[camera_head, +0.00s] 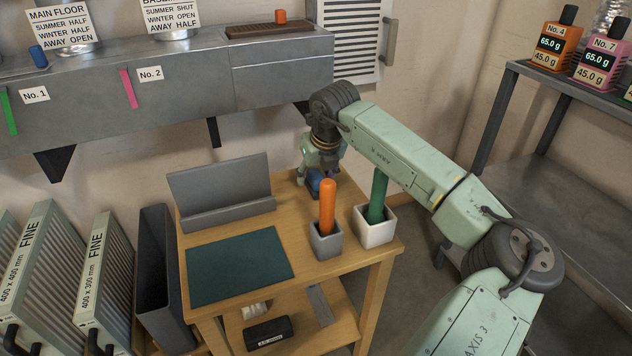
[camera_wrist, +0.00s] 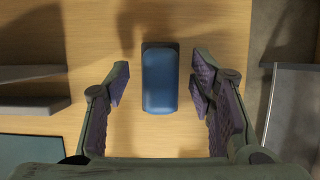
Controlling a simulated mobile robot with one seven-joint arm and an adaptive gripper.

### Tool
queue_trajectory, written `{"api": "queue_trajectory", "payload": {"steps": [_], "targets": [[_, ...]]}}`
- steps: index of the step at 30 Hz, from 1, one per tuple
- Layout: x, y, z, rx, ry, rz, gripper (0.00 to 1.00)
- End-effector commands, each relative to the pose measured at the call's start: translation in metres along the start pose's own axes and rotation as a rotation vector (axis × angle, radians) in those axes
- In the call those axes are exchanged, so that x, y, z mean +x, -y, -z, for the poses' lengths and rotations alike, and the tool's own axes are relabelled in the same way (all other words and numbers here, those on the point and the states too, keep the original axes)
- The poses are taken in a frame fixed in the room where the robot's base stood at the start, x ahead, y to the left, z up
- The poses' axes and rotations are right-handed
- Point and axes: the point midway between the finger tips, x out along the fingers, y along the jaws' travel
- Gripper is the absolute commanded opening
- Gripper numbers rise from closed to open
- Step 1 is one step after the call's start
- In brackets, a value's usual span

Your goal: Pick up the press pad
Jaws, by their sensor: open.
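A blue rounded block, which looks like the press pad (camera_wrist: 160,85), lies on the wooden table; it has a dark edge at its far end. In the head view the press pad (camera_head: 314,183) is mostly hidden under my gripper (camera_head: 322,165), near the table's back right. My gripper (camera_wrist: 160,78) is open in the wrist view, with one finger at each side of the pad. Gaps show between both fingers and the pad, so they look apart from it. The height of the fingertips over the table cannot be told.
Right in front of the pad stand a grey cup (camera_head: 325,243) with an orange handle and a white cup (camera_head: 375,227) with a green handle. A grey angled stand (camera_head: 220,190) and a dark green mat (camera_head: 238,267) occupy the table's left. A metal duct (camera_head: 180,90) runs behind.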

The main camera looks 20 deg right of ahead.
Motion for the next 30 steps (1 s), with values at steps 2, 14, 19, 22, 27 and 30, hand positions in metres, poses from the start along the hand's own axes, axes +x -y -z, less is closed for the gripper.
{"api": "queue_trajectory", "payload": {"steps": [2,14,19,22,27,30], "targets": [[-0.0002,0.0001,0.0001,0.000,0.000,0.000,0.49],[-0.0005,0.0000,0.0001,0.000,0.000,0.000,0.22],[-0.0005,0.0000,0.0001,0.000,0.000,-0.001,0.11],[-0.0005,0.0000,0.0002,0.000,0.000,0.000,0.04],[-0.0008,0.0000,0.0000,0.000,0.000,0.000,0.00],[-0.0008,0.0000,0.0000,0.000,0.000,0.000,0.00]]}}
